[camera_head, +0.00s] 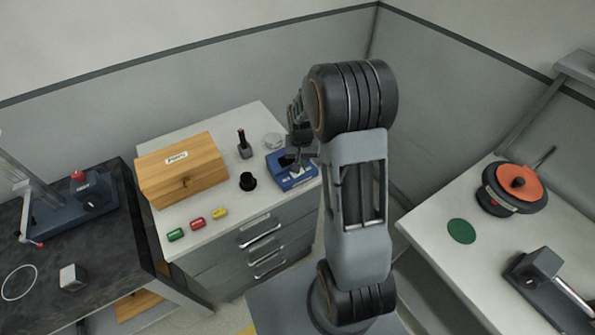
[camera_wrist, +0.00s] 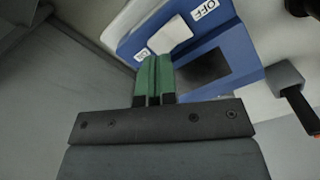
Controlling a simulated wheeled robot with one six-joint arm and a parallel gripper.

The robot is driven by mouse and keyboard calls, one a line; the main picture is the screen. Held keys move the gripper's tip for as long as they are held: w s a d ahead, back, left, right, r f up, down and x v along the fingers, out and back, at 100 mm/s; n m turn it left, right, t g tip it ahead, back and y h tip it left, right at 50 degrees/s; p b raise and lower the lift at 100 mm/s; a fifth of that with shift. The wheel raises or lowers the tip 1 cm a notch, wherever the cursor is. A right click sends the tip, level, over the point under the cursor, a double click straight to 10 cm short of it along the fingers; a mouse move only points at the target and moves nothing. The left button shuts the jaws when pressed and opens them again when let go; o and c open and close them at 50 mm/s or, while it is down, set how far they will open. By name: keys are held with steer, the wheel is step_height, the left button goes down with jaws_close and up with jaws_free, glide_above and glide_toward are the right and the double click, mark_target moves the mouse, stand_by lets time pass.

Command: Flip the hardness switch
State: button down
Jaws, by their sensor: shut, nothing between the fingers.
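The blue switch box (camera_head: 297,182) sits on the white top of the drawer cabinet, near its right edge. In the wrist view the blue box (camera_wrist: 216,44) fills the upper middle. It carries a white rocker (camera_wrist: 170,35), an OFF label (camera_wrist: 205,9) at one end, a second, partly hidden label (camera_wrist: 141,54) at the other, and a dark panel. My gripper (camera_wrist: 154,60) has green fingers pressed together with nothing between them. The fingertips overlap the box just below the rocker; I cannot tell whether they touch it. In the head view my arm partly hides the box.
On the cabinet top (camera_head: 250,118) are a wooden box (camera_head: 182,170), a grey-based black-handled tool (camera_head: 243,146), a clear round dish (camera_head: 272,140), a black knob (camera_head: 248,182) and small coloured blocks (camera_head: 197,224). Walls stand behind. Side tables hold other equipment.

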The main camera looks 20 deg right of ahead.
steer(key=shift+f+b, duration=1.05)
steer(key=shift+f, duration=0.35)
stand_by(0.4)
steer(key=shift+r, duration=0.15)
steer(key=shift+r+p, duration=2.5)
steer(key=shift+r, duration=0.9)
steer(key=shift+s+a+f+n+g, duration=0.15)
steer(key=shift+s+f, duration=0.1)
steer(key=shift+s, duration=0.2)
steer(key=shift+s+a+f+n+g, duration=0.1)
steer(key=shift+s+f+n+g, duration=0.1)
steer(key=shift+s, duration=0.25)
steer(key=s+a+r+n+t, duration=0.2)
steer(key=s+a+r, duration=0.2)
steer(key=s+r, duration=0.3)
steer(key=s+a+r+n+t, duration=0.2)
steer(key=s+r, duration=0.5)
steer(key=r, duration=0.4)
steer(key=shift+s+a+r+t, duration=0.25)
steer(key=shift+a+t, duration=0.5)
steer(key=shift+a, duration=0.65)
